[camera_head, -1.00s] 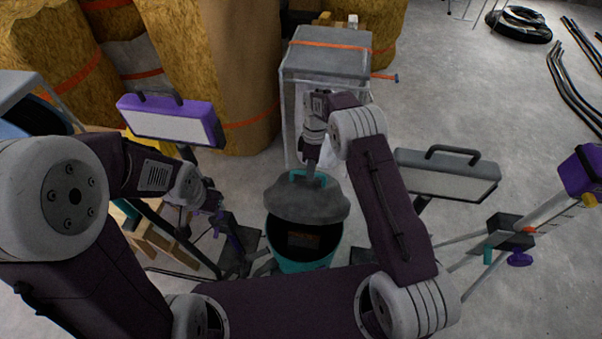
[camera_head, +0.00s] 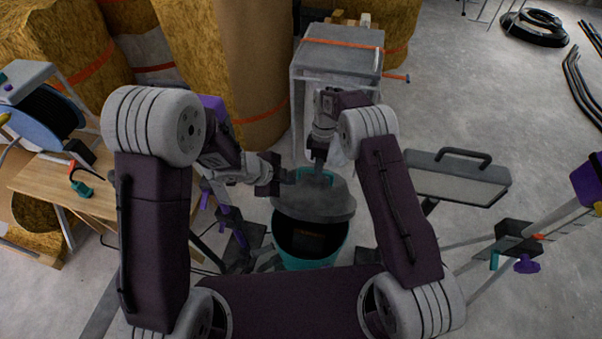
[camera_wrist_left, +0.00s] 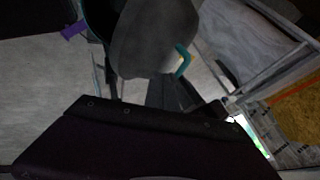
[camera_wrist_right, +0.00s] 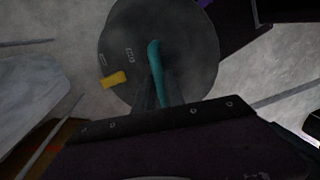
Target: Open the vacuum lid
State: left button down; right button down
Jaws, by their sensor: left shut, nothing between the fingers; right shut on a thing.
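The grey round vacuum lid (camera_head: 318,203) is raised and tilted over the teal vacuum drum (camera_head: 312,262), whose dark inside shows below it. My right gripper (camera_head: 318,168) is shut on the lid's teal handle (camera_wrist_right: 157,72) from the far side. In the right wrist view the lid (camera_wrist_right: 190,40) faces the camera, and the fingers (camera_wrist_right: 152,98) meet the handle. My left gripper (camera_head: 283,180) is shut and empty at the lid's left edge; I cannot tell whether it touches. The left wrist view shows the lid (camera_wrist_left: 150,45) and handle (camera_wrist_left: 184,62) close by its fingers (camera_wrist_left: 165,92).
A grey strapped case on a frame (camera_head: 338,55) stands behind the drum. A work lamp (camera_head: 455,180) is at the right. A wooden table with a cable reel (camera_head: 45,115) is at the left. Open floor lies at the far right.

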aim_at(301, 185)
pick_arm(q)
jog(key=x, duration=0.6)
jog(key=shift+s, duration=0.1)
pick_arm(e)
jog(key=shift+w+f, duration=0.1)
jog(key=shift+f, duration=0.1)
pick_arm(q)
jog(key=w, duration=0.1)
jog(key=w+d, duration=0.1)
jog(key=w, duration=0.1)
jog(key=shift+w+f, duration=0.15)
jog(key=shift+w+d, duration=0.1)
jog(key=shift+w, duration=0.2)
